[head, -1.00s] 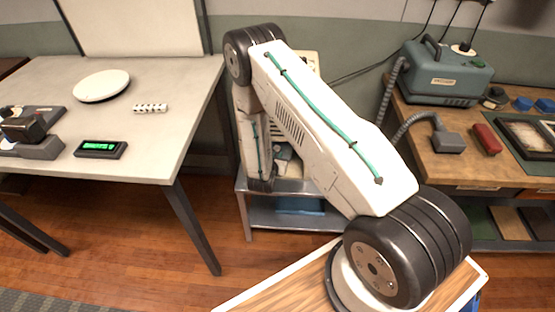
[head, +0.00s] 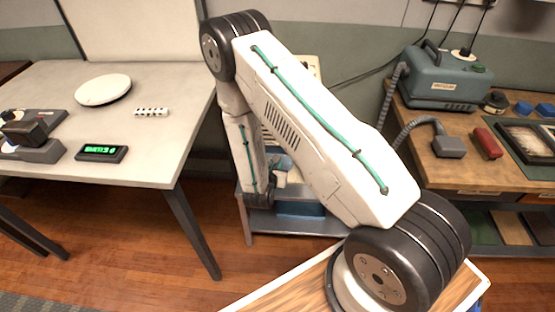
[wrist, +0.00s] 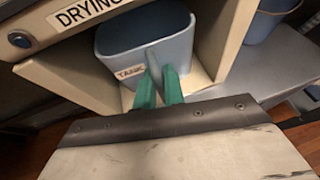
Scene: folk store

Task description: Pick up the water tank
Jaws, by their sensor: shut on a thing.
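The water tank (wrist: 125,42) is a light blue open box labelled "TANK" in the wrist view. It sits in the recess of a cream machine (wrist: 65,68). My gripper (wrist: 158,80) has two green fingers, shut on the upright handle at the tank's front. The tank's lower part is hidden behind the fingers and the dark wrist plate. In the head view my arm hides the gripper and the tank; only parts of the cream machine (head: 307,68) show behind it.
A blue bucket (wrist: 262,24) stands right of the machine in the wrist view. In the head view a pale table (head: 150,150) is at left and a wooden workbench (head: 470,170) with a blue-green vacuum machine (head: 445,80) is at right. Wooden floor is open at lower left.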

